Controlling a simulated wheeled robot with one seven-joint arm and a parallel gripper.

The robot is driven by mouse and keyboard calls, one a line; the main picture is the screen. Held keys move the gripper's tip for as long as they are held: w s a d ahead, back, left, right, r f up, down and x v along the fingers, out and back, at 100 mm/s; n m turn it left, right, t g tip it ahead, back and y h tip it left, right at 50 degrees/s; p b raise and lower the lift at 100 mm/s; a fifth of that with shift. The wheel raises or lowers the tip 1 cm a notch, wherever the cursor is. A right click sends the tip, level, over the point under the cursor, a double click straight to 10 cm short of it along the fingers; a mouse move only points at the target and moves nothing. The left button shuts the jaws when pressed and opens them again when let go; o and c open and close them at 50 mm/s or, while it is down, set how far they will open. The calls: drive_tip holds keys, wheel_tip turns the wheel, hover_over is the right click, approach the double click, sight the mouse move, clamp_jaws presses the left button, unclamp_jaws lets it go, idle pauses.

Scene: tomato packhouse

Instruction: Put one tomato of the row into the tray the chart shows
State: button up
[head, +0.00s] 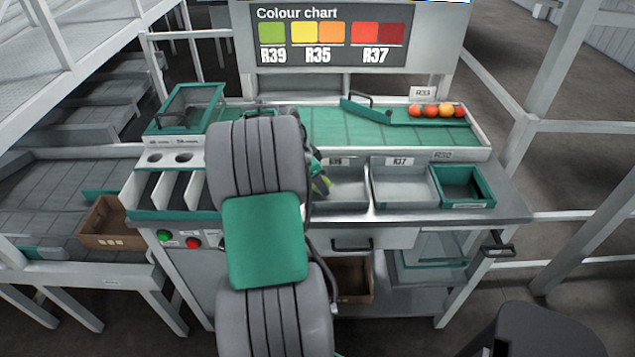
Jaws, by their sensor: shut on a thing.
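My gripper (319,181) shows just right of my arm, partly hidden by it. It is shut on a yellow-green tomato (322,187), held over the left part of a grey tray (348,197). That tray's label is partly hidden and too small to read surely. A second grey tray (405,199) to its right is labelled R37. The row of red and orange tomatoes (430,111) lies at the back right of the green bed. The colour chart (328,35) pairs green with R39, yellow and orange with R35, red and dark red with R37.
A green tray (464,203) stands at the right end of the bench. A green-framed clear box (190,105) and white dividers (172,190) are at the left. A green bar (365,112) crosses the bed. My arm hides the bench's middle left.

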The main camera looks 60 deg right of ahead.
drive_tip(key=shift+f+b, duration=0.55)
drive_tip(key=shift+f, duration=0.1)
drive_tip(key=o, duration=1)
drive_tip(key=c, duration=0.3)
drive_tip(key=shift+r+p, duration=2.15)
drive_tip(key=shift+r, duration=1.45)
